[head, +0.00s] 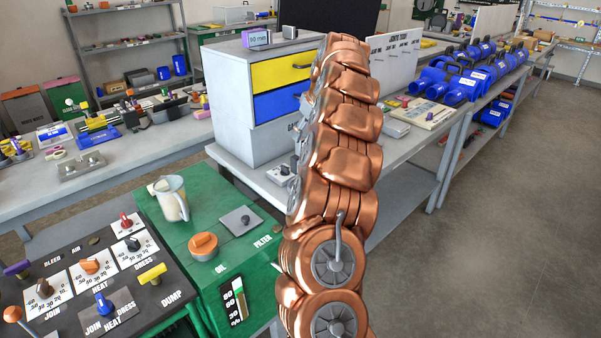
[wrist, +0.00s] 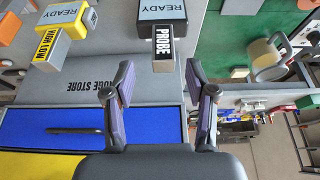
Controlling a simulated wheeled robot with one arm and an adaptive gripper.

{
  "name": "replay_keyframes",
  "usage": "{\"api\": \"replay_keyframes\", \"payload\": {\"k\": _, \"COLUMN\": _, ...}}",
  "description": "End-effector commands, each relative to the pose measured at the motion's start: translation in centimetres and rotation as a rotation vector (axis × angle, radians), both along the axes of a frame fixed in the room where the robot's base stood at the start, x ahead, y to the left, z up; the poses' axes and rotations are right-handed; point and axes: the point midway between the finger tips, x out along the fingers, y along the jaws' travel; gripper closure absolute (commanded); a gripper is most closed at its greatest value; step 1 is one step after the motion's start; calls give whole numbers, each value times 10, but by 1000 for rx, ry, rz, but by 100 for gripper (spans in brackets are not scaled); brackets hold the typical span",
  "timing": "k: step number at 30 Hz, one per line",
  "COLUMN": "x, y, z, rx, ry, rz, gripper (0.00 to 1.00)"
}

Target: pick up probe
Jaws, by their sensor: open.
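A small block lettered PROBE (wrist: 163,46) shows at the top middle of the wrist view, beside a dark unit with a pale READY face (wrist: 162,10). My gripper (wrist: 158,80) is open and empty, its two dark fingers spread apart. The PROBE block lies in line with the gap between the fingertips, ahead of them; I see no contact. In the head view my copper-coloured arm covers the middle, and I cannot make out the gripper or the PROBE lettering there.
A yellow READY unit (wrist: 67,18) and a HIGH LOW block (wrist: 48,48) stand to the left in the wrist view. The grey cabinet (head: 228,88) has yellow and blue drawers. A green cart (head: 185,222) holds a jug (head: 171,198). Floor at right is clear.

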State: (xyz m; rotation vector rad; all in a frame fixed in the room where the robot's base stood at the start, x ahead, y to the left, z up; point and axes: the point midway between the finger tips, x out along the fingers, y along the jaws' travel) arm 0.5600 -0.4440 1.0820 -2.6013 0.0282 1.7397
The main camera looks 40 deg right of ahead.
Motion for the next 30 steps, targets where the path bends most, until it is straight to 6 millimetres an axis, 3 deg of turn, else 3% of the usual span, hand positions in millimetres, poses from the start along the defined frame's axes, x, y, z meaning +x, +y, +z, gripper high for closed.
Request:
{"api": "replay_keyframes", "payload": {"k": 11, "x": 5, "y": 3, "z": -18, "rx": 4, "ry": 2, "rz": 2, "gripper": 44}}
{"api": "replay_keyframes", "payload": {"k": 19, "x": 16, "y": 4, "z": -48, "rx": 2, "ry": 1, "rz": 0, "gripper": 44}}
{"api": "replay_keyframes", "payload": {"k": 26, "x": 17, "y": 3, "z": -51, "rx": 0, "ry": -1, "rz": -1, "gripper": 44}}
{"api": "replay_keyframes", "payload": {"k": 30, "x": 17, "y": 3, "z": -51, "rx": 0, "ry": -1, "rz": -1, "gripper": 55}}
